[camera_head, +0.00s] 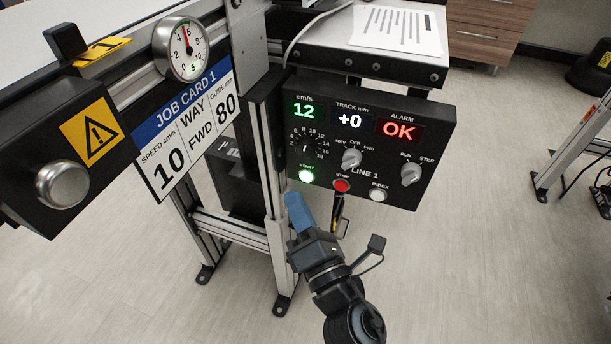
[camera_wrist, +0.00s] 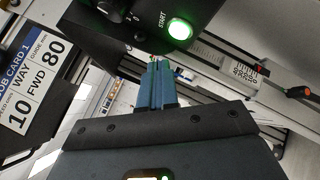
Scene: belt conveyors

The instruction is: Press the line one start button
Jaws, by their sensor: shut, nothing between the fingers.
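The line one control panel (camera_head: 375,143) is a black box on the conveyor's end, labelled LINE 1. Its start button (camera_head: 306,176) is a lit green button at the lower left, and it also glows in the wrist view (camera_wrist: 180,30). My gripper (camera_head: 296,203) has blue fingers closed together with nothing between them. The fingertips are just below the start button in the head view. In the wrist view the fingertips (camera_wrist: 159,66) are below and left of the lit button, with a visible gap in the picture.
A red stop button (camera_head: 341,185) and a white index button (camera_head: 378,195) sit right of start. Above are a speed dial (camera_head: 305,148), a direction switch (camera_head: 351,158) and a run/step switch (camera_head: 411,174). Displays read 12, +0 and OK. Job card 1 (camera_head: 187,128) hangs left.

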